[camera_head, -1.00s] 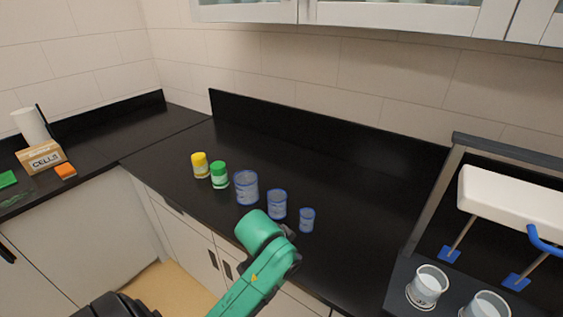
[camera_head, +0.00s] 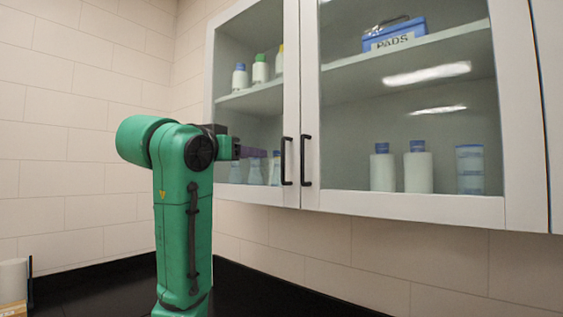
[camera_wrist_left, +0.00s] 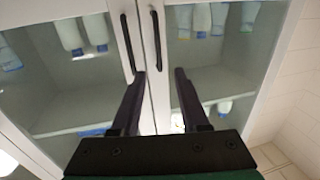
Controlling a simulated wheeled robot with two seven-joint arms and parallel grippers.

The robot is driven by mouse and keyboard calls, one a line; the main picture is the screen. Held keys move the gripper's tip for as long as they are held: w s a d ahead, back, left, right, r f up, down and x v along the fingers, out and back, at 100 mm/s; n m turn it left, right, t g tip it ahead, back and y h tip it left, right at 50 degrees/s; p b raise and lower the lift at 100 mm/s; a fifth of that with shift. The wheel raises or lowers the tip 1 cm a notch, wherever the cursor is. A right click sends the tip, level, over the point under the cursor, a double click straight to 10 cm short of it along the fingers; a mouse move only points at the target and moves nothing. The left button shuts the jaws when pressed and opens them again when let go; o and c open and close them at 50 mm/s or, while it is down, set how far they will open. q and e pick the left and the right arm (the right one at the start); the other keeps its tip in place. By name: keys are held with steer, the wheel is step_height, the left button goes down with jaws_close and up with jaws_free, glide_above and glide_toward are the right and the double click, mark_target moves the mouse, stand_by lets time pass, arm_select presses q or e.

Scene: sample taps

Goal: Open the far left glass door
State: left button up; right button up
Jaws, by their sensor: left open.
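The far left glass door (camera_head: 291,85) of the white wall cabinet is shut, its edge close against the neighbouring door. Its black vertical handle (camera_head: 283,161) is at the lower right of the door; in the left wrist view, which looks upside down, the handle (camera_wrist_left: 157,40) is the right one of two. My left gripper (camera_head: 259,152) is in front of the door, just left of the handle. In the left wrist view its two dark fingers (camera_wrist_left: 160,75) are spread, with the handle ahead of the gap between them. I see no contact. My right gripper is not in view.
The neighbouring glass door (camera_head: 410,130) is shut, with its own handle (camera_head: 306,160) very close beside the left one. Bottles and a blue PADS box (camera_head: 394,34) stand behind the glass. A tiled wall (camera_head: 80,130) is at the left; a black counter (camera_head: 250,287) lies below.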

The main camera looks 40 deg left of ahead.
arm_select(q)
steer(key=p, duration=0.2)
glide_toward(282, 158)
steer(key=p+x, duration=0.4)
steer(key=x, duration=0.4)
steer(key=shift+w+r, duration=0.15)
steer(key=shift+w+a, duration=0.1)
steer(key=shift+w, duration=0.25)
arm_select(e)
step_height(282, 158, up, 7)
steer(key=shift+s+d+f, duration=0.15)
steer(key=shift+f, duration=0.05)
arm_select(q)
jaws_close()
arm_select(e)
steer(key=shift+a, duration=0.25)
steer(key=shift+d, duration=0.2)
